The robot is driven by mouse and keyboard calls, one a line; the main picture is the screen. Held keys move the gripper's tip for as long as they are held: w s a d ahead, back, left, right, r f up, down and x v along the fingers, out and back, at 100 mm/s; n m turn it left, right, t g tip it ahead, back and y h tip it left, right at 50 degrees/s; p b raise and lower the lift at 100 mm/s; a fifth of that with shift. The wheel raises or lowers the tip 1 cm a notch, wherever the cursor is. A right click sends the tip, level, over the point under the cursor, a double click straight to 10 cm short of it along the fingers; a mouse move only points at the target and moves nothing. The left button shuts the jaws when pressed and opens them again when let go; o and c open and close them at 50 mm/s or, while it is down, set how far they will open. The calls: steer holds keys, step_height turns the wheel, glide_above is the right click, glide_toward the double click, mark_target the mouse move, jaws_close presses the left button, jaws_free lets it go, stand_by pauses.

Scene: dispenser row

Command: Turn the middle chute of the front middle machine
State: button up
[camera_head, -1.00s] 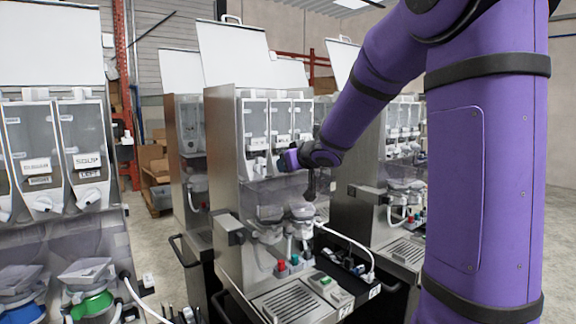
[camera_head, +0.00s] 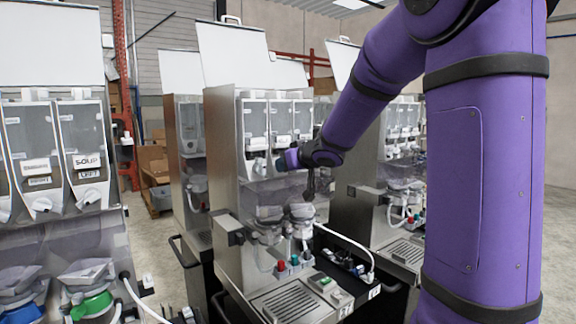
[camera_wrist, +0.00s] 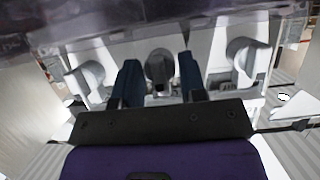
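The front middle machine (camera_head: 226,150) is a steel dispenser with three clear canisters and a raised white lid. Its middle chute (camera_wrist: 159,66) is a grey spout between two paler chutes, the left one (camera_wrist: 86,78) and the right one (camera_wrist: 243,57), in the wrist view. My gripper (camera_wrist: 160,72) has its two dark blue fingers apart, one on each side of the middle chute. Small gaps seem to show beside the chute; firm contact cannot be made out. In the head view my gripper (camera_head: 280,161) is at the chute row and hides the middle chute.
Another dispenser (camera_head: 55,150) with a "SOUP" label stands at the left. More machines stand behind and to the right (camera_head: 360,215). Below my gripper are mixing bowls (camera_head: 270,214), a white hose (camera_head: 345,240) and a drip grate (camera_head: 292,302).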

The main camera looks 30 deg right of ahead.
steer(key=shift+s, duration=0.1)
steer(key=v, duration=1)
steer(key=shift+s+r, duration=0.25)
